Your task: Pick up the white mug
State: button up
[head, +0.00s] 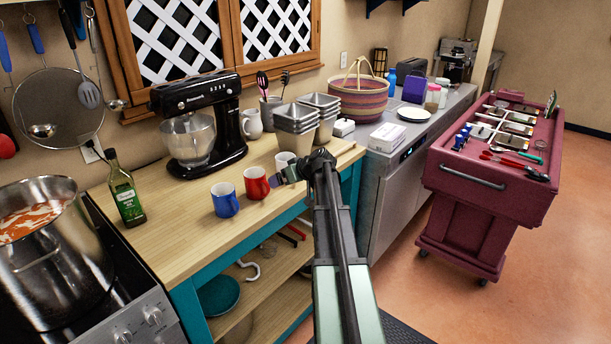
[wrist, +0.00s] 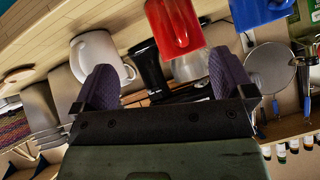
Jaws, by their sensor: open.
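The white mug (head: 284,159) stands on the wooden counter, right of the red mug (head: 256,183); my gripper covers part of it in the head view. In the wrist view the white mug (wrist: 98,56) is at upper left, behind and beside the left finger. My gripper (head: 281,177) is above the counter's front edge, close to the mugs. Its purple fingers are spread apart, and in the wrist view nothing is held between them (wrist: 165,80). The red mug (wrist: 176,25) shows beyond the gap between the fingers. I cannot tell whether a finger touches the white mug.
A blue mug (head: 224,198) stands left of the red one. A black mixer (head: 205,120), stacked metal tins (head: 295,118) and a white pitcher (head: 252,124) stand behind the mugs. An oil bottle (head: 126,190) and a pot (head: 45,250) are at left.

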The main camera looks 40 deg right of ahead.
jog(key=w+d+r+n+t+h, duration=0.1)
jog(key=d+t, duration=0.1)
jog(key=d, duration=0.4)
jog(key=w+d+r+t+h, duration=0.1)
jog(key=d+r+t, duration=0.1)
jog(key=d, duration=0.4)
jog(key=b, duration=0.3)
send_near(279, 157)
jog(key=shift+s+d+f+g, duration=0.1)
jog(key=shift+s+d+g, duration=0.2)
jog(key=shift+d, duration=0.1)
jog(key=shift+w, duration=0.25)
jog(key=x, duration=0.2)
jog(key=b+x, duration=0.1)
jog(key=x, duration=0.2)
jog(key=shift+a+b, duration=0.25)
jog(key=shift+b, duration=0.05)
jog(key=c, duration=1.3)
jog(key=shift+o, duration=0.2)
jog(key=shift+r, duration=0.25)
